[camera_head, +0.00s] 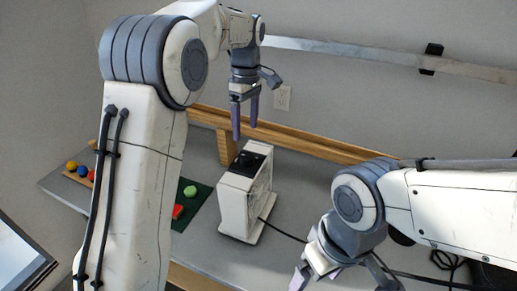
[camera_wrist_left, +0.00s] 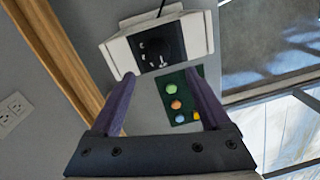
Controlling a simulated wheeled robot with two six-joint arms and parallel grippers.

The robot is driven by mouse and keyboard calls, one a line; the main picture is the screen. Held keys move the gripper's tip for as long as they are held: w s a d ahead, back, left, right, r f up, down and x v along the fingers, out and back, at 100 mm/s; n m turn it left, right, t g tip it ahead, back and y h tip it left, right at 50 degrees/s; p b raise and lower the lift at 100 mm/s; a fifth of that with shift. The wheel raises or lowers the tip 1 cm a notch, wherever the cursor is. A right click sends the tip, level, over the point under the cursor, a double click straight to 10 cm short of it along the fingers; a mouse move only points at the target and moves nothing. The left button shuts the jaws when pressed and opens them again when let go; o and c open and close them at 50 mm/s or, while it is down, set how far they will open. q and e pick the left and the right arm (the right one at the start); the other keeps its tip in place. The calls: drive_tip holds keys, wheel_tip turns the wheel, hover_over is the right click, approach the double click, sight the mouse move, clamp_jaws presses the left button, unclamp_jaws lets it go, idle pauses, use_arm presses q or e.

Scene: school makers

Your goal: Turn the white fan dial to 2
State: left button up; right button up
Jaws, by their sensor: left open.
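The white fan (camera_head: 236,208) is a slim white box standing upright on the grey table. Its top carries a black panel with a round dark dial (camera_wrist_left: 158,47), small white marks beside it; the setting is too small to read. In the head view the panel (camera_head: 249,162) faces up. My left gripper (camera_head: 245,131) is open and empty, fingers pointing down, above and behind the fan. In the left wrist view its fingers (camera_wrist_left: 160,76) are spread below the panel, apart from it. My right gripper is at the bottom of the head view, partly cut off, right of the fan.
A dark green mat (camera_head: 203,192) with coloured pieces lies left of the fan. A wooden rail (camera_head: 300,142) runs along the table's back by the wall. A dark cable (camera_head: 285,232) leads right from the fan.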

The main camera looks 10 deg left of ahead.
sight(247, 155)
use_arm(q)
drive_tip(key=f, duration=0.9)
drive_tip(key=shift+s+d+f+p, duration=0.1)
drive_tip(key=shift+s+p, duration=0.2)
drive_tip(key=shift+c, duration=0.3)
clamp_jaws()
